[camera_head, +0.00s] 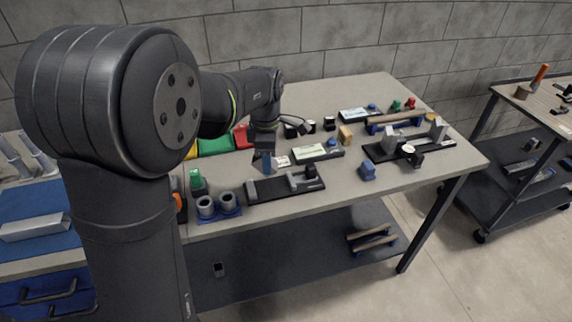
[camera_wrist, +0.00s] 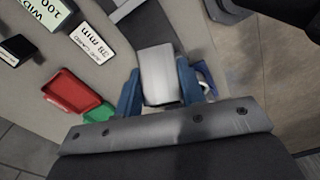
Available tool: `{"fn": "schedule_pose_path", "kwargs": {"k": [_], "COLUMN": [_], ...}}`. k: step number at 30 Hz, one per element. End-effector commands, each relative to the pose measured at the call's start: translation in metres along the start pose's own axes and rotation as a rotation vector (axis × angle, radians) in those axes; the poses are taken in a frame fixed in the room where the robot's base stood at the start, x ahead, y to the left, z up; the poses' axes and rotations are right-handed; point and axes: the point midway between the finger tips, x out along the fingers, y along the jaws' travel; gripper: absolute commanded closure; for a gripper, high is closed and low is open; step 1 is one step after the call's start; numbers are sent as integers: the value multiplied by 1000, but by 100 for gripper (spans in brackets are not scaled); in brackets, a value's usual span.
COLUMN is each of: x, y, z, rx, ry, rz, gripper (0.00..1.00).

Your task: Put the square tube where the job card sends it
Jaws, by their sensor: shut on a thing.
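My gripper (camera_head: 266,166), with blue fingers, points down over the table near its front left part. In the wrist view its two blue fingers are shut on a silver, square-faced piece (camera_wrist: 158,75), which looks like the square tube. In the head view the held piece is hardly visible. The white job card (camera_wrist: 92,44) lies on the table beside the gripper, its lettering turned round and its number hard to read. It also shows in the head view (camera_head: 283,161), just right of the gripper. Whether the piece touches the table is unclear.
A black fixture (camera_head: 284,188) and a blue holder with two grey rings (camera_head: 218,208) are in front. Bare tabletop lies at the front right.

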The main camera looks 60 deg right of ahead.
Motion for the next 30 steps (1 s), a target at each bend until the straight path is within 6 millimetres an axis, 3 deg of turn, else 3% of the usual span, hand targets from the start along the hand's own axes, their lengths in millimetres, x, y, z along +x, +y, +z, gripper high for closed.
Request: {"fn": "schedule_pose_path", "kwargs": {"k": [9,15,21,30], "x": [11,9,7,6], "y": [68,101,115,116], "z": [-65,-94,-104,-105], "rx": [298,408,447,449], "ry": [404,566,627,630], "rz": [64,124,154,156], "gripper": [99,99,99,99]}}
